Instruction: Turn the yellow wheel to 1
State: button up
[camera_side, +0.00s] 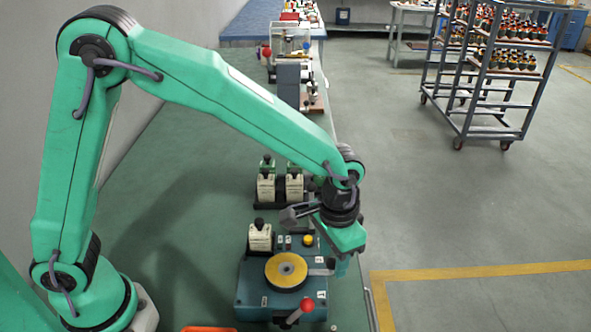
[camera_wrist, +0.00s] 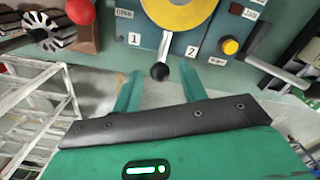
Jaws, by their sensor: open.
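The yellow wheel (camera_side: 286,270) lies flat on a blue-teal machine box (camera_side: 252,292); its edge shows at the top of the wrist view (camera_wrist: 180,14). A grey lever (camera_wrist: 165,46) with a black knob (camera_wrist: 160,73) sticks out from the wheel. It points between the white label 1 (camera_wrist: 134,39) on the left and label 2 (camera_wrist: 193,51) on the right. My gripper (camera_wrist: 160,80) is open, its two green fingers on either side of the knob with gaps visible. In the side view my gripper (camera_side: 341,266) is at the box's right side, and the knob is hidden.
A yellow button (camera_wrist: 230,46) is right of label 2. A red ball handle (camera_side: 307,305) is at the box's front; it also shows in the wrist view (camera_wrist: 80,11). A cream block (camera_side: 260,237) stands on the box behind the wheel.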

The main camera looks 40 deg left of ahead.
aim_at(332, 273)
jog(key=shift+f, duration=1.25)
grip_shut()
jog(key=shift+s+d+r+m, duration=0.1)
jog(key=shift+s+d+m, duration=0.35)
jog(key=shift+m, duration=0.35)
jog(key=shift+s+d+m, duration=0.25)
jog(key=shift+s+m, duration=0.25)
jog(key=shift+m, duration=0.3)
grip_release()
notch_tip(332, 273, up, 8)
